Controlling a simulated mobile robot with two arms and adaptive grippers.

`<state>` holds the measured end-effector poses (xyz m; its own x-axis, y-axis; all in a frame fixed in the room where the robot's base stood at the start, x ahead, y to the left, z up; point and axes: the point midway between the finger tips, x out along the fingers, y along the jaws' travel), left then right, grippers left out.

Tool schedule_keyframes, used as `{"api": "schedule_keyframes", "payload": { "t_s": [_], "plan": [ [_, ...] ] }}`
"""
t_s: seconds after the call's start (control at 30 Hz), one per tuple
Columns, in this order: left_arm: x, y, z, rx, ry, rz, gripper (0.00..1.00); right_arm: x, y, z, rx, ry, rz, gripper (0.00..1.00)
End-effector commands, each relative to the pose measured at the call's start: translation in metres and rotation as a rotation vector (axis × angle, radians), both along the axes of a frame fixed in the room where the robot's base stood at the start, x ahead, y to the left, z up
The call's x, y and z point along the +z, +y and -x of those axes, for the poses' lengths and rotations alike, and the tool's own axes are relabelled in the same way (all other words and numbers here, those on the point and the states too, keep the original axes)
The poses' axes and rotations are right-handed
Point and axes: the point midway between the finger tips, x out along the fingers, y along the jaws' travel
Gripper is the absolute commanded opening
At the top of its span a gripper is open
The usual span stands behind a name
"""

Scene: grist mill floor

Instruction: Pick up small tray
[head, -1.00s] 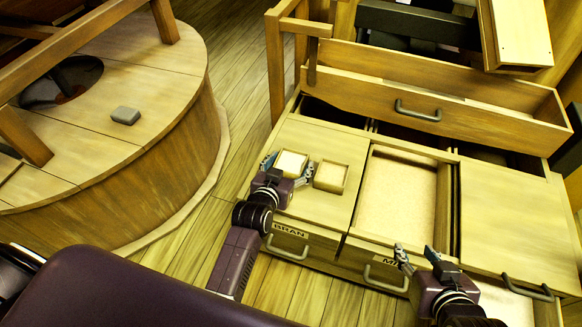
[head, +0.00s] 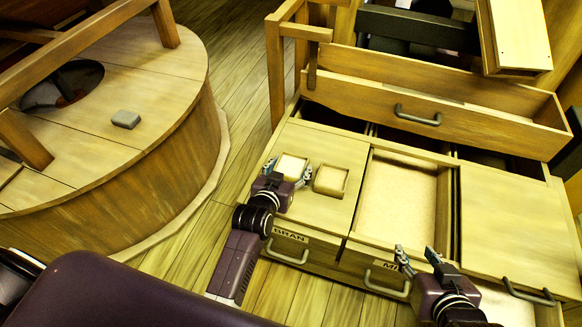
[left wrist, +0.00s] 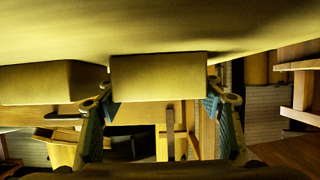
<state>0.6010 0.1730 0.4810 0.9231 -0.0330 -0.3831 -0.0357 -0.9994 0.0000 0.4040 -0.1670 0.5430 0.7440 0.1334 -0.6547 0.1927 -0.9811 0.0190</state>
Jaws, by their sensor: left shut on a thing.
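Two small square wooden trays stand side by side on the left lid of the bin cabinet. My left gripper (head: 286,173) is shut on the left small tray (head: 291,180), one finger on each side. This tray has a pale inside and appears at or very near the lid. In the left wrist view the held tray (left wrist: 158,80) sits between the fingertips, with the other small tray (left wrist: 50,83) close to its left. The other tray (head: 330,192) is just right of my left gripper in the head view. My right gripper (head: 417,258) is open and empty above the cabinet's front.
The cabinet has a BRAN label (head: 290,235), handles along its front and an open middle bin (head: 402,200) with pale contents. A long open drawer (head: 440,100) stands behind. A round wooden platform (head: 130,110) with a grey block (head: 126,119) is at left.

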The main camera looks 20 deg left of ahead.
Motion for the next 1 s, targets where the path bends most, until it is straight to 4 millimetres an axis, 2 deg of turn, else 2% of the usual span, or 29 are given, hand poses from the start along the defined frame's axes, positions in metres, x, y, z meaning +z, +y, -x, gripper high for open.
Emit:
{"api": "schedule_keyframes", "payload": {
  "t_s": [0.17, 0.33, 0.47, 0.6, 0.7, 0.77, 0.8, 1.0],
  "plan": [
    [0.009, 0.000, 0.000, 0.000, -0.002, 0.000, 0.34, -0.010, -0.005, 0.015, -0.004, 0.072, 0.015, 0.40],
    [0.025, 0.000, -0.001, 0.000, -0.004, 0.001, 0.34, -0.026, -0.014, 0.042, -0.014, 0.203, 0.044, 0.40],
    [0.042, 0.000, -0.001, 0.000, -0.005, 0.001, 0.34, -0.041, -0.026, 0.077, -0.027, 0.353, 0.075, 0.40],
    [0.063, 0.000, -0.001, 0.000, -0.004, 0.001, 0.34, -0.052, -0.039, 0.123, -0.041, 0.536, 0.112, 0.40],
    [0.107, 0.000, -0.001, 0.000, -0.009, 0.001, 0.34, -0.034, -0.039, 0.124, -0.041, 0.541, 0.113, 0.40],
    [0.128, 0.000, -0.001, 0.000, -0.009, 0.001, 0.34, -0.028, -0.039, 0.123, -0.041, 0.541, 0.113, 0.40],
    [0.131, 0.000, -0.001, -0.001, -0.005, 0.001, 0.34, -0.045, -0.038, 0.120, -0.041, 0.551, 0.115, 0.40],
    [0.165, 0.000, -0.001, 0.000, -0.005, 0.000, 0.34, -0.090, -0.036, 0.111, -0.037, 0.572, 0.116, 0.40]
  ]
}}
